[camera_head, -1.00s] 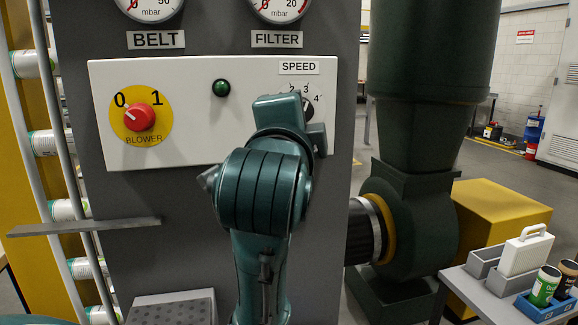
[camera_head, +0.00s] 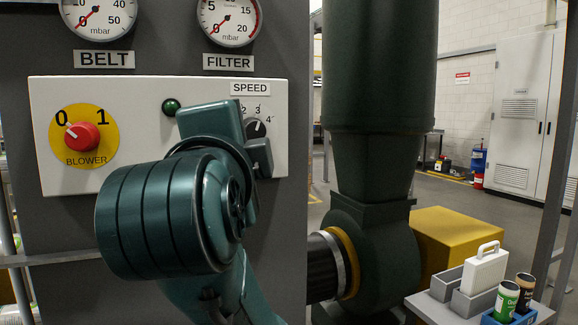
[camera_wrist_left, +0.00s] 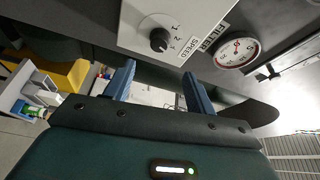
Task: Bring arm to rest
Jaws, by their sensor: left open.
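My left arm rises from the bottom of the head view in front of the white control panel (camera_head: 140,110), its wrist (camera_head: 165,215) close to the camera. Its fingers are hidden or unclear there. In the left wrist view my left gripper (camera_wrist_left: 160,85) is open, with two blue fingers apart and nothing between them. The black speed knob (camera_head: 256,128) shows beside the wrist in the head view. In the wrist view the speed knob (camera_wrist_left: 159,40) is ahead of the fingers, apart from them. The red blower knob (camera_head: 83,137) is at the panel's left. My right gripper is not in view.
The belt gauge (camera_head: 98,15) and filter gauge (camera_head: 229,18) are above the panel. A dark green blower unit (camera_head: 375,240) stands to the right. A grey table (camera_head: 440,309) at lower right holds a white case (camera_head: 483,270) and cans in a blue tray.

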